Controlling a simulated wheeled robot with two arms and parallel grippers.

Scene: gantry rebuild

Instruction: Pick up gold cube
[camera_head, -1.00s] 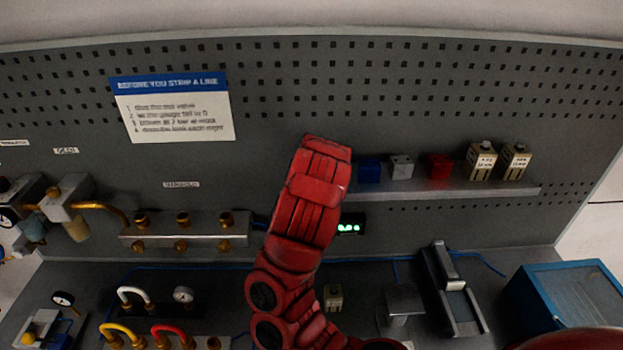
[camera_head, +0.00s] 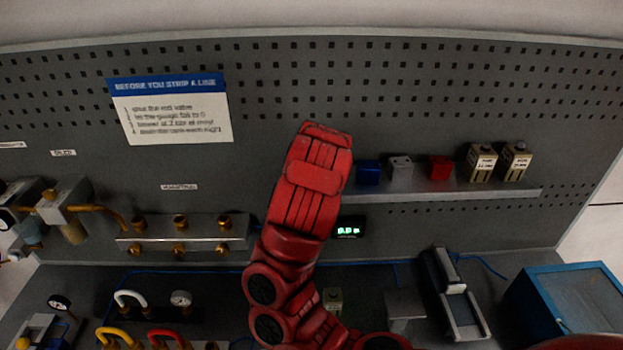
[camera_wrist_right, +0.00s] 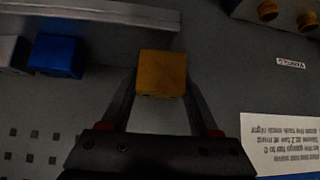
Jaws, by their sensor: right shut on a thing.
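The gold cube (camera_wrist_right: 161,74) shows in the right wrist view between the fingertips of my right gripper (camera_wrist_right: 161,88). The gripper is shut on it, with a finger along each side. A strip of grey panel shows between the cube and the shelf edge, so the cube appears apart from the shelf. In the head view my red right arm reaches up in front of the panel and hides both the gripper and the cube. My left gripper is not in view.
The shelf (camera_head: 440,195) holds a blue cube (camera_head: 368,172), a grey cube (camera_head: 400,168), a red cube (camera_head: 439,167) and two labelled tan blocks. A blue-rimmed bin (camera_head: 565,300) stands at lower right. A manifold (camera_head: 182,235) is left of my arm.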

